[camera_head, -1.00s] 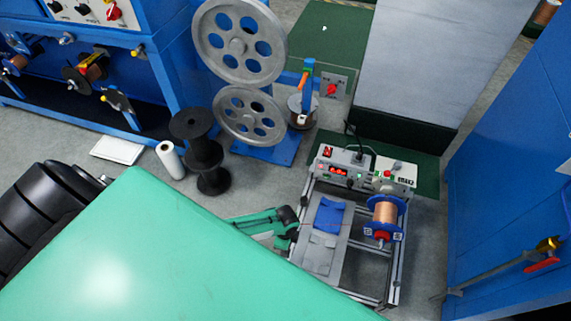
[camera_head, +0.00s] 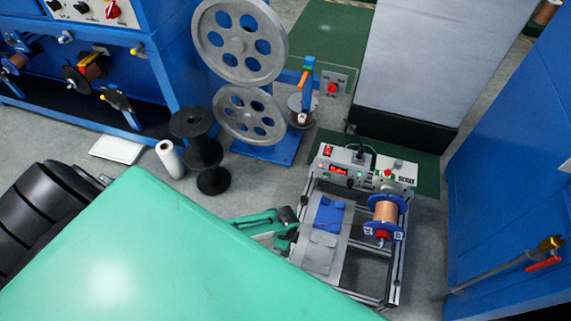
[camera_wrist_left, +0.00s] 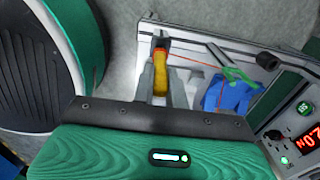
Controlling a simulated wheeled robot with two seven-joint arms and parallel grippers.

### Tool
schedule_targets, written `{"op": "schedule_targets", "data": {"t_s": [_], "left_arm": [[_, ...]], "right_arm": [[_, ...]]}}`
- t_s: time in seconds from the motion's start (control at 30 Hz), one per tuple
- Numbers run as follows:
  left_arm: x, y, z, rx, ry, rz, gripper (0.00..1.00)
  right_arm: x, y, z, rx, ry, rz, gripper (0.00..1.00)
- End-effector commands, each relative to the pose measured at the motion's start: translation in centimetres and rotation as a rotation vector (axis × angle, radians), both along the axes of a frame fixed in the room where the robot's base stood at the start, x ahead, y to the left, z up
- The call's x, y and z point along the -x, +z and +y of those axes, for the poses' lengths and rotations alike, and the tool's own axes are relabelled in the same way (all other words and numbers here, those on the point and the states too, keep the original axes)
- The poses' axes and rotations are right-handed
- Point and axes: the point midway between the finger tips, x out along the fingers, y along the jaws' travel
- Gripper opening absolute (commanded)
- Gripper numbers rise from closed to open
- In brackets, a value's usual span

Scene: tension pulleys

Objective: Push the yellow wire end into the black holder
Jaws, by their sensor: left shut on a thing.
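In the left wrist view my left gripper (camera_wrist_left: 161,82) is shut, its two grey fingers on either side of the yellow wire end (camera_wrist_left: 160,68). A small dark piece (camera_wrist_left: 163,43) lies right beyond the yellow end. I cannot tell whether it is the black holder, or whether the two touch. A thin red wire (camera_wrist_left: 205,68) runs off to the right, toward a blue block (camera_wrist_left: 228,97). In the head view the fingers and yellow end cannot be made out; a large green surface hides much of the lower left. My right gripper is not in view.
The machine's blue block (camera_head: 329,212) sits on its grey plate, left of a copper wire spool (camera_head: 384,209). A control box (camera_head: 345,172) stands behind. Black spools (camera_head: 205,153) and large grey pulleys (camera_head: 239,41) stand at the back left. A blue cabinet (camera_head: 515,190) is at right.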

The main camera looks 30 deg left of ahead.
Motion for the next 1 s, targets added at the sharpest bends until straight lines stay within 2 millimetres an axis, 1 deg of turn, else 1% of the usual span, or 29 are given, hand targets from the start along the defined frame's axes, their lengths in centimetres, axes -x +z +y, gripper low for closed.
{"op": "schedule_targets", "data": {"t_s": [0.3, 1.0], "left_arm": [[0.02, -0.52, -0.01, 0.0, 0.0, 0.001, 0.0], [0.02, -0.77, -0.02, 0.0, 0.0, 0.001, 0.0]], "right_arm": [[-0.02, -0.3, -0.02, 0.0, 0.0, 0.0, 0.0], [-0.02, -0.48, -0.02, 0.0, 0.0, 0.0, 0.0]]}}
